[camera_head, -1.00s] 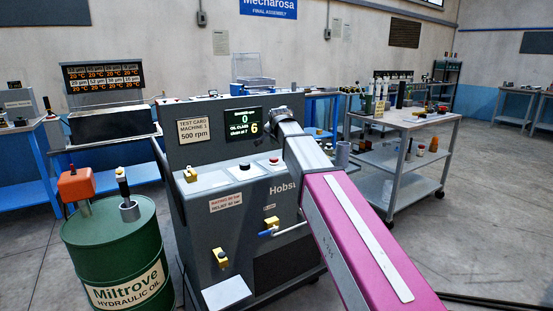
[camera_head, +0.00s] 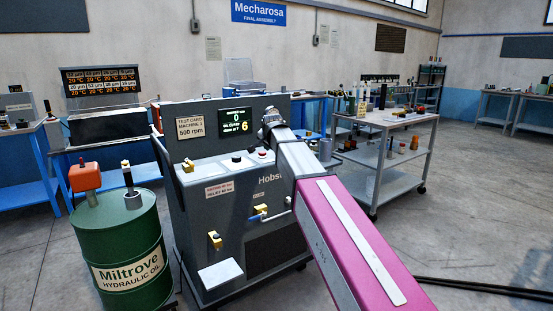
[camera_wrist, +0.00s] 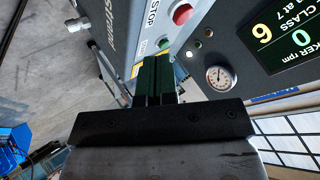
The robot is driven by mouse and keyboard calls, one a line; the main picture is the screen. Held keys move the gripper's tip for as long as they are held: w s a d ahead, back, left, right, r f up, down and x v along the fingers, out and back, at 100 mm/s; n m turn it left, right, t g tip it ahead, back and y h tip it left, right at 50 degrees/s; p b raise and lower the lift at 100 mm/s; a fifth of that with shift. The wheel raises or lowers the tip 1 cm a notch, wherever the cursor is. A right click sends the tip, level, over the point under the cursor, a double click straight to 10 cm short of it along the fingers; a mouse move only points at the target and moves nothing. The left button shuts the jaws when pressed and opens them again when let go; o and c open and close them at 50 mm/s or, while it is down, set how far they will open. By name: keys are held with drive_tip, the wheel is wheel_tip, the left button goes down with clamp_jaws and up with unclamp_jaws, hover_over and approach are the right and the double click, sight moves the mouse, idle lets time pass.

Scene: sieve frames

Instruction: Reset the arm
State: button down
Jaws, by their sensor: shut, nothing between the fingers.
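My arm, with a pink link and a grey forearm, reaches forward in the head view towards the upper right of the grey test machine (camera_head: 275,230). Its end is close in front of the panel, just right of the green-lettered display (camera_head: 236,122). My fingers are hidden there behind the wrist. In the wrist view my gripper (camera_wrist: 156,62) shows two dark green fingers side by side, shut with nothing between them. Beyond them are the machine's red stop button (camera_wrist: 182,14), a round gauge (camera_wrist: 219,78) and the display (camera_wrist: 282,35). I cannot tell how far the fingertips are from the panel.
A green oil drum (camera_head: 120,235) with an orange-topped item stands left of the machine. A wheeled trolley (camera_head: 400,121) with several items is at the right. Blue benches (camera_head: 35,168) line the back. Open floor (camera_head: 470,220) lies at the right, with dark cables across it.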

drive_tip(key=s+d+f+n+g, duration=0.1)
drive_tip(key=s+d+f, duration=0.35)
drive_tip(key=f, duration=0.35)
drive_tip(key=s+d+f+n+g+h, duration=0.1)
drive_tip(key=s+d+f+g, duration=0.1)
drive_tip(key=s+d+f, duration=0.45)
drive_tip(key=s+d+f+n+g, duration=0.1)
drive_tip(key=s+d+f, duration=0.15)
drive_tip(key=f, duration=0.65)
drive_tip(key=s+d+f+n+g, duration=0.2)
drive_tip(key=s+d+f, duration=0.2)
drive_tip(key=s+f, duration=0.3)
drive_tip(key=s+d+f+n+g, duration=0.2)
drive_tip(key=s+d+f, duration=0.3)
drive_tip(key=s+f, duration=0.3)
drive_tip(key=s, duration=0.4)
drive_tip(key=shift+s+g+h, duration=0.3)
drive_tip(key=shift+s+g, duration=0.1)
